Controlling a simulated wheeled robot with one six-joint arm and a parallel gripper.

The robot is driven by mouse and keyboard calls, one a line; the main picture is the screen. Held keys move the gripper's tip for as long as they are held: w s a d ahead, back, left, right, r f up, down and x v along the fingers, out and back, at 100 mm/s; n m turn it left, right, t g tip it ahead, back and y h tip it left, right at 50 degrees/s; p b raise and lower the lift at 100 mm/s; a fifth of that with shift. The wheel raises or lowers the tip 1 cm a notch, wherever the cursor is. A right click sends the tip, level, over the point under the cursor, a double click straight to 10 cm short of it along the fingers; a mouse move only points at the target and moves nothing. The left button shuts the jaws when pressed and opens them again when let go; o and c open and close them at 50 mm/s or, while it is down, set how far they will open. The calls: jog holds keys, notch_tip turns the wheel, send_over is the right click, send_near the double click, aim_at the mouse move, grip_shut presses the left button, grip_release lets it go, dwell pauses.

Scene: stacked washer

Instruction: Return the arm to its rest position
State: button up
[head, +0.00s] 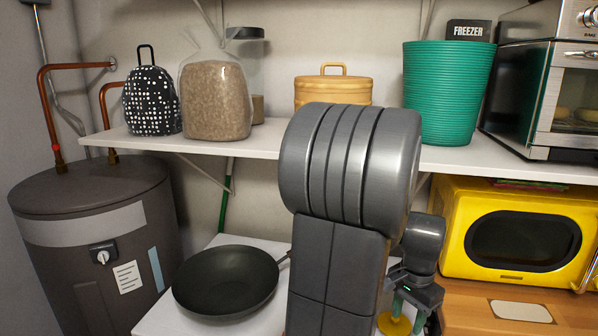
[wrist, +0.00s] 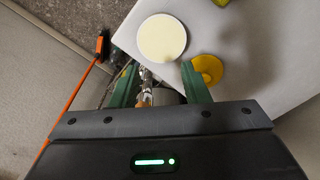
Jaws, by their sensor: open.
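My gripper (head: 408,312) is low in the head view, right of my large grey arm links, which hide part of the scene. In the wrist view my gripper (wrist: 157,77) shows two green fingers spread apart, with nothing held between them. Beyond the fingers lies the corner of a white surface (wrist: 265,60). A round cream disc (wrist: 162,38) lies on it, and a round yellow object (wrist: 209,69) is beside the right finger. A yellow piece (head: 394,324) also shows by the fingers in the head view.
A dark pan (head: 226,281) sits on the white top at lower left, beside a grey tank (head: 100,240). A shelf (head: 262,141) holds jars, a green bin (head: 447,92) and an oven. A yellow microwave (head: 520,237) stands right of my gripper. An orange rod (wrist: 72,112) lies left of the fingers.

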jog(key=f, duration=0.9)
jog(key=shift+w+d+f+p, duration=0.15)
jog(key=shift+w+f+p, duration=0.05)
jog(key=shift+f+p, duration=0.2)
notch_tip(320, 180, up, 4)
jog(key=shift+f+b, duration=0.1)
jog(key=shift+b, duration=0.4)
jog(key=shift+w+d+r, duration=0.15)
jog(key=shift+r, duration=0.6)
